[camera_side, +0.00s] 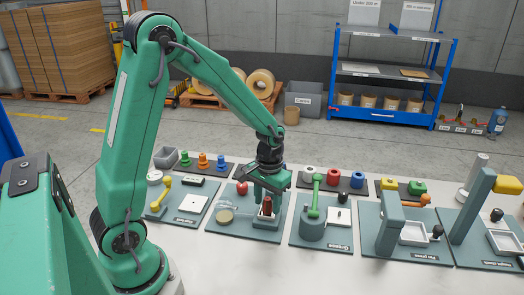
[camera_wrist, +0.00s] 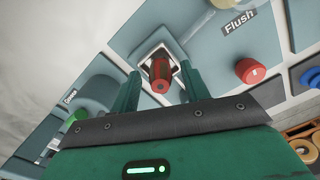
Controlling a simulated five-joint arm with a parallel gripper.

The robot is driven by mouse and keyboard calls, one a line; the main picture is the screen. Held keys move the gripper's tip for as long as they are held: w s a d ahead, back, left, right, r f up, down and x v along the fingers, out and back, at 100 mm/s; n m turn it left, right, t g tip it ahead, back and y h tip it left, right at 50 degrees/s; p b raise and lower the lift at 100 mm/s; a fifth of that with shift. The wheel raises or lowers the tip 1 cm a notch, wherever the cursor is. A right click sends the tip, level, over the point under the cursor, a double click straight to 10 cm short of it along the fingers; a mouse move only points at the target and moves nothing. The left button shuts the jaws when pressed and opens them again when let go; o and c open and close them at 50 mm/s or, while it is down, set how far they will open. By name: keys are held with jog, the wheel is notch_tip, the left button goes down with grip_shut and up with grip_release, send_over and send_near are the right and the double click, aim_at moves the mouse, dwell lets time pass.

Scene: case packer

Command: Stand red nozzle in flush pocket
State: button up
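The red nozzle (camera_side: 267,206) stands about upright at the pocket on the Flush board (camera_side: 226,232). In the wrist view the nozzle (camera_wrist: 161,74) sits inside the white-rimmed square pocket (camera_wrist: 146,62). How deep its base sits is hidden. My gripper (camera_side: 269,190) is directly above and around the nozzle, pointing down. In the wrist view my gripper (camera_wrist: 161,84) has its two green fingers on either side of the nozzle, with a visible gap on each side, so it is open.
A red knob (camera_wrist: 250,71) and a clear round dish (camera_side: 225,216) share the Flush board. The Grease board (camera_side: 338,240), with a green-handled tool (camera_side: 316,196), lies close on the right. Red and blue parts (camera_side: 333,177) stand behind. Bare table shows in front.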

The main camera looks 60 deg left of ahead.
aim_at(266, 200)
jog(key=shift+r, duration=0.15)
notch_tip(266, 200, up, 12)
jog(key=shift+w, duration=0.2)
dwell(0.5)
jog(key=shift+s+r, duration=0.1)
dwell(0.5)
jog(key=s+d+r+m+t, duration=0.1)
jog(key=s+d+r+t, duration=0.1)
jog(key=s, duration=0.5)
jog(key=s+d+r+m+t, duration=0.2)
jog(key=s+r+t, duration=0.2)
jog(key=s, duration=0.2)
jog(key=shift+s+r+m, duration=0.3)
jog(key=shift+s, duration=0.1)
jog(key=shift+o, duration=0.2)
jog(key=shift+d, duration=0.1)
dwell(0.7)
